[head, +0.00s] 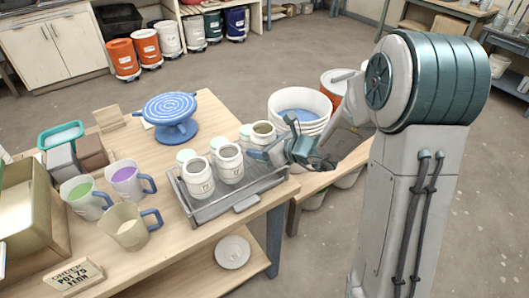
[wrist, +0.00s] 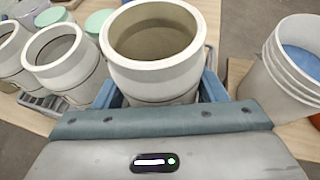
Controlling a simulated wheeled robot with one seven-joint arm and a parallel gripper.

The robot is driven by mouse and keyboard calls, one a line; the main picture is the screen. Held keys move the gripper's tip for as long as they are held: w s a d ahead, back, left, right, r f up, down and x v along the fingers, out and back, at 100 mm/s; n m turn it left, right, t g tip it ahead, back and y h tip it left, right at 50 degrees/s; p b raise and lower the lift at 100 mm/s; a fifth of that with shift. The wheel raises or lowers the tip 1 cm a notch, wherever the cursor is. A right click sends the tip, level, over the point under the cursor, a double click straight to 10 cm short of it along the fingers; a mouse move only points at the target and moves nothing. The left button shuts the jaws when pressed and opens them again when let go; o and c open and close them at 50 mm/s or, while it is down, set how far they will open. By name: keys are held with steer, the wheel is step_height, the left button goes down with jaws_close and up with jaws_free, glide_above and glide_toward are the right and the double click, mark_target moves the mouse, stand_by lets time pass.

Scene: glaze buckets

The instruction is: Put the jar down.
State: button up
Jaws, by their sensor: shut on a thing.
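My gripper (head: 268,154) is shut on a white jar (head: 262,139) at the right end of the grey tray (head: 213,206). In the wrist view this open jar (wrist: 155,83) stands upright between the blue fingers, with a plain olive-brown inside. I cannot tell whether its base touches the tray or is a little above it; the gripper hides its lower part. Two other open white jars, a left one (head: 199,184) and a right one (head: 230,168), stand upright in the tray. Mint-green lids (head: 210,150) show behind them.
White buckets (head: 300,104) with a blue inside stand close to the right of the gripper. A blue banding wheel (head: 175,130) stands behind the tray. Several pitchers, including a cream one (head: 128,232), stand to the left. The table's front right edge is near the tray.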

steer(key=shift+f, duration=1.35)
steer(key=shift+f, duration=0.15)
steer(key=o, duration=1.5)
